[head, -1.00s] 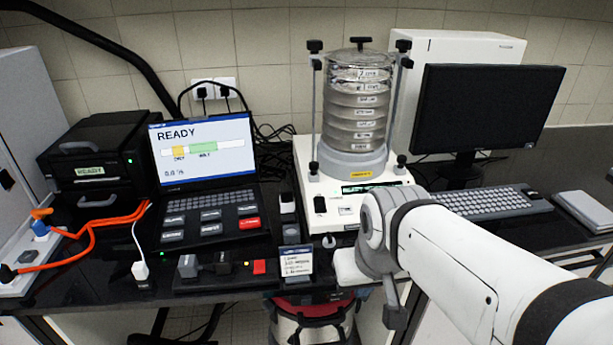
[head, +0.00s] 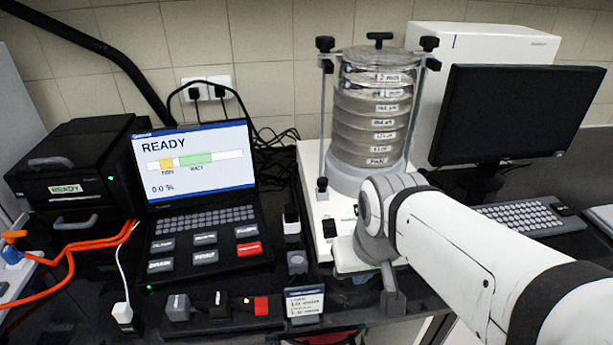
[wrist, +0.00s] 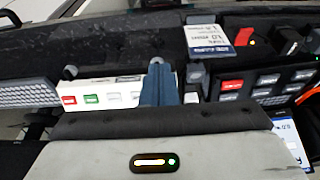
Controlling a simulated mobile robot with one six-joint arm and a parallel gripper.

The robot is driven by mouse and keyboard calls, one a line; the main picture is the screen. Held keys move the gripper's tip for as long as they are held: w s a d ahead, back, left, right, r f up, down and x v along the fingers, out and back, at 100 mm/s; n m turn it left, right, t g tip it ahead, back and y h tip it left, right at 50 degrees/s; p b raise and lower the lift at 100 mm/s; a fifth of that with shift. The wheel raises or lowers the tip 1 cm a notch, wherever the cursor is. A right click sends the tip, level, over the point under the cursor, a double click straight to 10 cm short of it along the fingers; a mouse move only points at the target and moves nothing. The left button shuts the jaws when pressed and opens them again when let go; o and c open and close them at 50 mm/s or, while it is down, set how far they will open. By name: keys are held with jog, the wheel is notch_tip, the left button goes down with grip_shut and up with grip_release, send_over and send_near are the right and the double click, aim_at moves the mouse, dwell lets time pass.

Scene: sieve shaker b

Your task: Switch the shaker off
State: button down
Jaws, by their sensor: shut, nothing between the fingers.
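The sieve shaker has a white base (head: 313,190) carrying a stack of clear sieves (head: 372,120) between clamp rods. A black switch (head: 329,228) shows on the base's front left in the head view. My arm covers the base's front right and its display. In the wrist view a white panel (wrist: 116,87), seemingly the shaker's front, bears a red button (wrist: 69,100) and a green button (wrist: 91,99). My gripper (wrist: 158,68) is shut and empty, its blue-grey fingers overlapping the panel's end. I cannot tell whether they touch it.
A laptop-like console (head: 205,215) reading READY stands left, beside a black box unit (head: 80,165) with orange cables. A small label stand (head: 304,303) and a red-button strip (head: 261,306) line the front edge. A monitor (head: 520,110) and keyboard (head: 522,217) stand right.

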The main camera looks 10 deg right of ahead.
jog(key=shift+w, duration=0.2)
jog(key=shift+r, duration=0.1)
notch_tip(320, 180, up, 4)
jog(key=f+g+b, duration=0.1)
jog(key=g+b, duration=0.1)
jog(key=b, duration=0.1)
send_over(330, 232)
jog(key=s, duration=0.1)
jog(key=shift+s+r, duration=0.2)
jog(key=shift+r, duration=0.1)
jog(key=shift+f, duration=0.1)
jog(key=f, duration=0.4)
jog(key=f+p, duration=0.1)
jog(key=f, duration=0.4)
jog(key=w+f, duration=0.1)
jog(key=f, duration=0.3)
jog(key=shift+w+f+p, duration=0.1)
jog(key=shift+f+p, duration=0.25)
jog(key=shift+f, duration=0.05)
